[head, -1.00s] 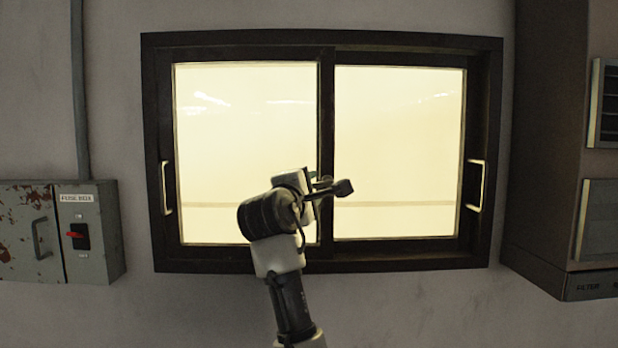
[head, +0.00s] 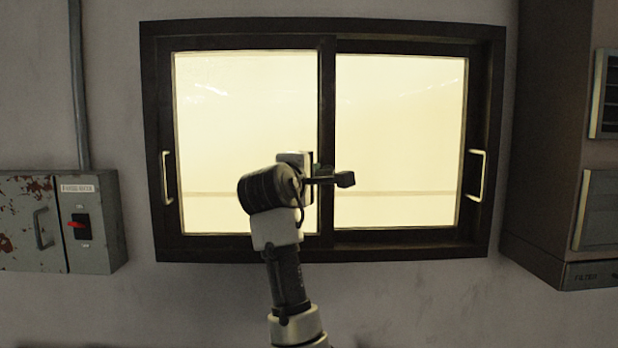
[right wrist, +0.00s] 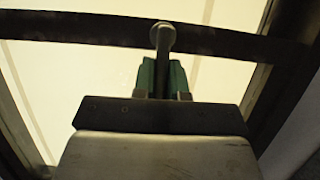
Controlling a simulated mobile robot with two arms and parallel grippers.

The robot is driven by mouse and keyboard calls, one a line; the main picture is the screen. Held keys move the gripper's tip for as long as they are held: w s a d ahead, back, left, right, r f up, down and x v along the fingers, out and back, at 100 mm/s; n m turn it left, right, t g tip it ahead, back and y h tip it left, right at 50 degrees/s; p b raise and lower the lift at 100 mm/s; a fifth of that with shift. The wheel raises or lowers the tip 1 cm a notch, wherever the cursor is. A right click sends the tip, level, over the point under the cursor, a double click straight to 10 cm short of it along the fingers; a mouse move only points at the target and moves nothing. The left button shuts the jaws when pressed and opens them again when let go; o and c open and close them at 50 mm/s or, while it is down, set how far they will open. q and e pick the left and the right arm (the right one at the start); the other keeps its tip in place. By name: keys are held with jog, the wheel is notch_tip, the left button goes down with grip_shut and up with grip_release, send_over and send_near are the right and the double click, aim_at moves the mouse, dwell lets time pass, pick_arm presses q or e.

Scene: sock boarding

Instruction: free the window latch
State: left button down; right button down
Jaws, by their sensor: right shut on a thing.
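The dark-framed window (head: 240,247) has two bright panes side by side, with an upright bar between them. My right arm reaches up from below, and its gripper (head: 320,171) is in front of this bar. In the right wrist view, my right gripper (right wrist: 160,77) is shut, its green fingers on either side of a grey latch lever (right wrist: 163,40) with a rounded end. The lever stands out across the dark bar. In the head view my gripper mostly hides the latch. My left gripper is not in view.
Pale handles stand on the window's left side (head: 167,178) and right side (head: 476,175). A grey fuse box (head: 95,245) with a red switch hangs at the left. A tall dark cabinet (head: 545,150) stands close at the right. The wall below the window is bare.

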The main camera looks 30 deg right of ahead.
jog(key=c, duration=1.2)
grip_release()
jog(key=shift+o, duration=0.2)
jog(key=shift+s+a, duration=0.15)
jog(key=shift+a, duration=0.1)
jog(key=b+v, duration=0.5)
jog(key=v, duration=0.5)
jog(key=shift+b, duration=0.35)
